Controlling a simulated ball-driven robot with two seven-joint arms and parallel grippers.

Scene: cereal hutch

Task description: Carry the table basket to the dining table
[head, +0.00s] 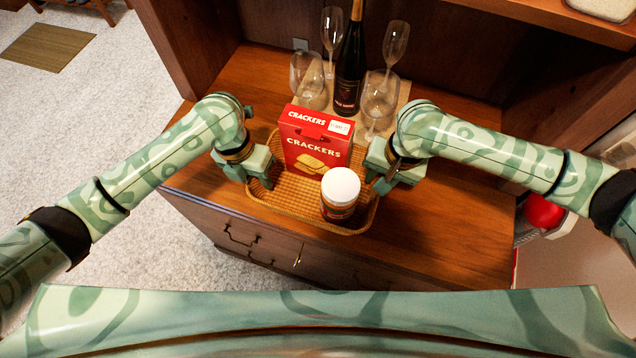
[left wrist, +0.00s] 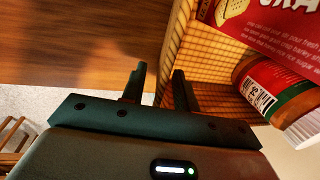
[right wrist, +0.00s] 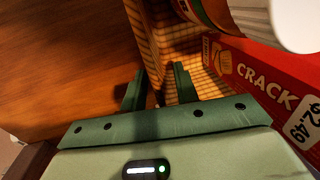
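The woven table basket (head: 262,197) sits on the wooden hutch counter. It holds a red crackers box (head: 318,140) and a jar with a white lid (head: 340,192). My left gripper (head: 266,176) is at the basket's left side. In the left wrist view its fingers (left wrist: 160,80) stand apart on either side of the basket wall (left wrist: 178,50). My right gripper (head: 378,176) is at the right side. In the right wrist view its fingers (right wrist: 158,82) also straddle the wall (right wrist: 153,50), with a gap showing. No dining table is identifiable.
A dark wine bottle (head: 351,65) and several glasses (head: 380,100) stand close behind the basket. Dark hutch walls and an upper shelf (head: 560,22) bound the counter's back and right. Carpeted floor (head: 100,100) lies open at left, with a brown mat (head: 45,47).

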